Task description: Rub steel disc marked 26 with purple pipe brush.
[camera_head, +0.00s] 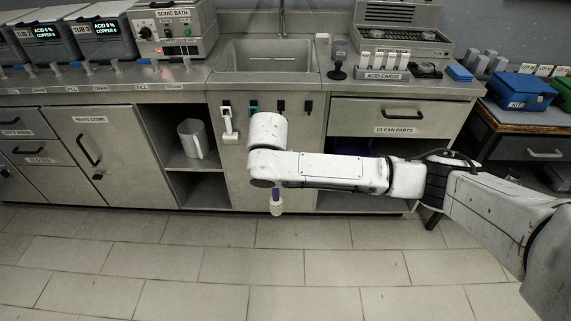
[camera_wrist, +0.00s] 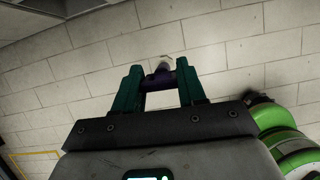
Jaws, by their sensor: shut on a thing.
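The purple pipe brush (camera_head: 275,194) hangs below my arm in the head view, with its pale head (camera_head: 277,208) pointing down over the floor. In the wrist view the brush (camera_wrist: 160,80) lies between the teal fingers of my gripper (camera_wrist: 159,75), which is shut on it. My arm hides the gripper in the head view. The brush is in front of the cabinets and touches nothing else that I can see. I cannot make out a steel disc marked 26 in either view.
A steel counter (camera_head: 215,80) with a sink (camera_head: 268,57) runs along the back. A white brush (camera_head: 228,122) hangs on its front. A grey jug (camera_head: 191,140) stands on an open shelf. A blue box (camera_head: 521,93) sits at right. The tiled floor is clear.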

